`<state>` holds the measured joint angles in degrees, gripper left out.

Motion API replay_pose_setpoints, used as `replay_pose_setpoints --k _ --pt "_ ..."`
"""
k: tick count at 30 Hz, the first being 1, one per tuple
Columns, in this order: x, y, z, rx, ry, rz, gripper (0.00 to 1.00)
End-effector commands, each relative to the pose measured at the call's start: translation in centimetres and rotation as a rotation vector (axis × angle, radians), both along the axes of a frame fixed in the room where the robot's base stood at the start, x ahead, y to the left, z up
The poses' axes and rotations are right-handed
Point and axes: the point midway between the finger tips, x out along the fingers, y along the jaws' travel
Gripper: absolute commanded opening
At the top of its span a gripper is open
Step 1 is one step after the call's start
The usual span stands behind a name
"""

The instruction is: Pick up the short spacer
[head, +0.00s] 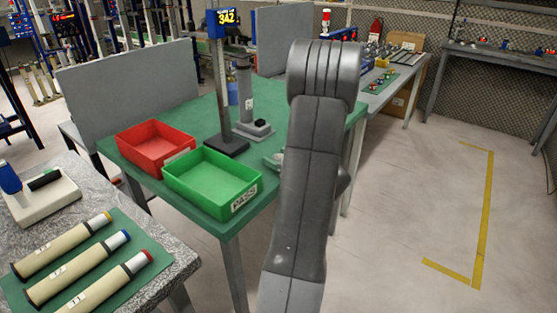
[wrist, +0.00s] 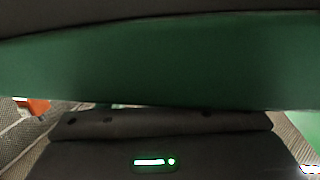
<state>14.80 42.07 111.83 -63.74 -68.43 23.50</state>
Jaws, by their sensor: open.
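I cannot pick out a short spacer for certain in either view. A small pale rounded thing (head: 274,160) lies at the right edge of the green table (head: 205,221) in the head view, partly hidden by my arm; I cannot tell what it is. My arm stands upright in front of the table's right side. My gripper is hidden in the head view, and no fingers can be made out in the wrist view. The wrist view shows a green band between dark shapes, with a small green light below.
A red tray (head: 152,143) and a green tray (head: 212,182) stand on the table's near side. Tubes (head: 85,262) lie on the bench at left. Floor at right is clear.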

Motion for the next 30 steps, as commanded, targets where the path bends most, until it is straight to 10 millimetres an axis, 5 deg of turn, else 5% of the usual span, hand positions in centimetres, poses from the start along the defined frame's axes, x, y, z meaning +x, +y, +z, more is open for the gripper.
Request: replay_pose_setpoints --k 2,9,20,30 --pt "0.0 0.0 0.0 0.000 0.000 0.000 0.60" --pt "0.0 0.0 0.0 0.000 0.000 0.000 0.13" --pt "0.0 0.0 0.8 -0.001 -0.002 0.000 0.12" --pt "0.0 0.0 7.1 -0.002 -0.006 0.001 0.12"
